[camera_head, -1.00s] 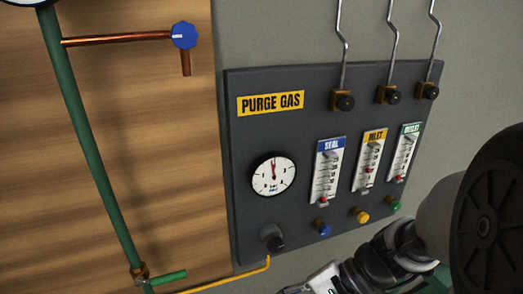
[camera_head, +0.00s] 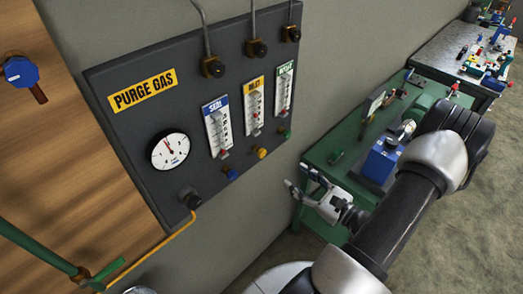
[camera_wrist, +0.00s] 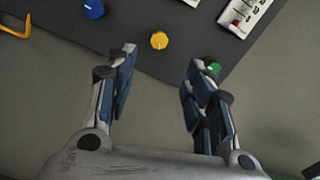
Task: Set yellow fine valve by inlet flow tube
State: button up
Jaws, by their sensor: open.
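The yellow fine valve (camera_head: 261,153) is a small round knob at the lower edge of the dark purge gas panel (camera_head: 130,125), below the inlet flow tube (camera_head: 254,107). The tube has a yellow label, a white scale and a red float low in it. In the wrist view the yellow valve (camera_wrist: 159,40) lies ahead of my gripper (camera_wrist: 160,72), between the lines of its two fingers and apart from them. My gripper (camera_head: 300,180) is open and empty, to the lower right of the valve in the head view.
The blue valve (camera_wrist: 94,9) and the green valve (camera_wrist: 211,66) flank the yellow one; the green valve is partly hidden by my right finger. A gauge (camera_head: 170,151) is on the panel. A green workbench (camera_head: 325,150) stands right of the panel.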

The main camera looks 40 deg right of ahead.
aim_at(264, 154)
jog(key=w, duration=0.5)
jog(key=w+a, duration=0.1)
jog(key=w, duration=0.9)
jog(key=shift+w+a, duration=0.2)
jog(key=shift+w, duration=0.15)
